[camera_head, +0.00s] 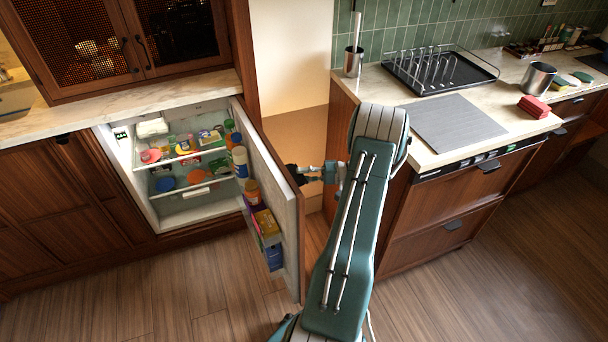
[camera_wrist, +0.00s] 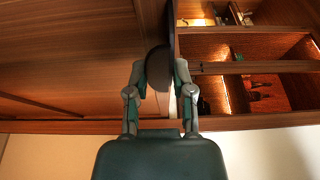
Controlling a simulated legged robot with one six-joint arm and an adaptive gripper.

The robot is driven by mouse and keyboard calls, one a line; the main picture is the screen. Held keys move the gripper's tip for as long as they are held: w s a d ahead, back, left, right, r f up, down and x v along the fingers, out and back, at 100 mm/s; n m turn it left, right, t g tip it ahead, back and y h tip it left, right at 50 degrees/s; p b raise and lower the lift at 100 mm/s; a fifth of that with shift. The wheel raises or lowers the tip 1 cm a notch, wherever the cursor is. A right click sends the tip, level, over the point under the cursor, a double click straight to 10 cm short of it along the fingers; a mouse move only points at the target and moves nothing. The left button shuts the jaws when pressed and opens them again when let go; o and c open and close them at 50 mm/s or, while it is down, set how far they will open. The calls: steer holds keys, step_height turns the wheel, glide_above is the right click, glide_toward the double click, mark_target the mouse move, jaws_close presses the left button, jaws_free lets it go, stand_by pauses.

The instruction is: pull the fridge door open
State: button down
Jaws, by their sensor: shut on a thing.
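The fridge door (camera_head: 284,220) stands wide open, swung out to the right of the fridge (camera_head: 185,165). Its lit shelves and stocked door racks show. My gripper (camera_head: 297,175) is at the outer face of the door near its free edge, in the head view. In the wrist view my gripper (camera_wrist: 160,75) has its two fingers on either side of a dark rounded handle (camera_wrist: 158,68) and is shut on it. The door's wooden front (camera_wrist: 75,60) fills the left of that view. The exact finger contact is partly hidden.
A wooden counter unit with drawers (camera_head: 440,220) stands to the right of my arm, holding a dish rack (camera_head: 440,70) and a grey mat (camera_head: 458,123). A glass-fronted cabinet (camera_head: 110,45) is above the fridge. The wooden floor (camera_head: 170,300) before the fridge is clear.

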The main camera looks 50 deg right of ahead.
steer(key=c, duration=0.6)
jaws_free()
steer(key=shift+a+f, duration=0.15)
steer(key=shift+f, duration=0.25)
steer(key=shift+o, duration=0.2)
steer(key=shift+d, duration=0.2)
steer(key=shift+r, duration=0.1)
steer(key=v, duration=0.7)
steer(key=shift+d, duration=0.2)
steer(key=shift+s, duration=0.1)
